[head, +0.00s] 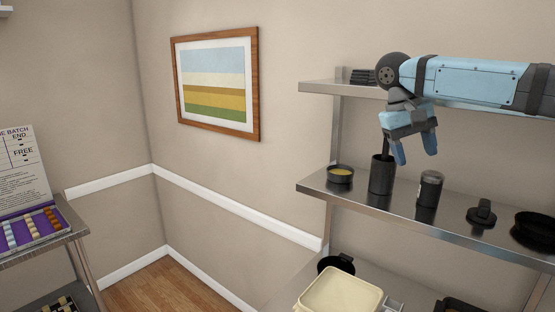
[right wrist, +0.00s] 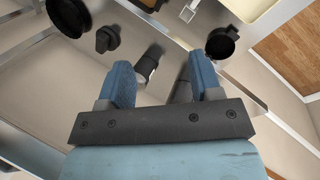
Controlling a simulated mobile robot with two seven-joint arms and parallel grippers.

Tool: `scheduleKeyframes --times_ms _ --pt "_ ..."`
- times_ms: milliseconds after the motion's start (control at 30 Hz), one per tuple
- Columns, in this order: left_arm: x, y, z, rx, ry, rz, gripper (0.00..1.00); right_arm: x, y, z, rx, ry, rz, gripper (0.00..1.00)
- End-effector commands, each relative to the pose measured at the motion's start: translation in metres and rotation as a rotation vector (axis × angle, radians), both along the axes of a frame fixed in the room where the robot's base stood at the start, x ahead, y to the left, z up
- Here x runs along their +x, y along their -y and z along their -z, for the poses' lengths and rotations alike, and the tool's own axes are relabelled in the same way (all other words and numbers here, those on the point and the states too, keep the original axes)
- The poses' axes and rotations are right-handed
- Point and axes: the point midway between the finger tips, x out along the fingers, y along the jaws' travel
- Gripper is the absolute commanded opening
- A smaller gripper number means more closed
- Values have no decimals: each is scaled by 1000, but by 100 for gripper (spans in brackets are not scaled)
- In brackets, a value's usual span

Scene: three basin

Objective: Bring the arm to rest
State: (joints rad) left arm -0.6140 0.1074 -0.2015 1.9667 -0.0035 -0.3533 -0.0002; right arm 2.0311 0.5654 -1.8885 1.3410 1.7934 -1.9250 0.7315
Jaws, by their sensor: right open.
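My right arm (head: 470,82) comes in from the right above the metal shelf unit. My right gripper (head: 415,156) points down, open, with its two blue fingers apart and nothing between them. It hangs above the middle shelf (head: 310,184), just over and to the right of a dark cylindrical canister (head: 381,176). In the right wrist view the open fingers (right wrist: 162,66) show from behind, with a dark jar beyond them. My left gripper is not in view.
The middle shelf also holds a small bowl with yellow contents (head: 340,173), a dark jar (head: 430,188), a black lidded item (head: 482,213) and a black pan (head: 537,228). A cream tub (head: 341,294) stands below. Open floor (head: 165,290) lies left.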

Motion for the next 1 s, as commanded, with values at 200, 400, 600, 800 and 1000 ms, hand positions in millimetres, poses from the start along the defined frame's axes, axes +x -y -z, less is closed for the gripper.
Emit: scheduleKeyframes --times_ms 200,400,600,800,1000 --pt "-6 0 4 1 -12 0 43 -17 -82 128 27 -76 -310 59" --pt "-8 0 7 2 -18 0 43 -55 -149 218 123 -95 -555 59" --pt "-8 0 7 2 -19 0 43 -105 -206 283 268 -65 -743 59" --pt "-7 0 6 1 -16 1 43 -156 -247 324 435 8 -853 59" --pt "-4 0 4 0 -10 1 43 -199 -266 347 588 118 -872 59"
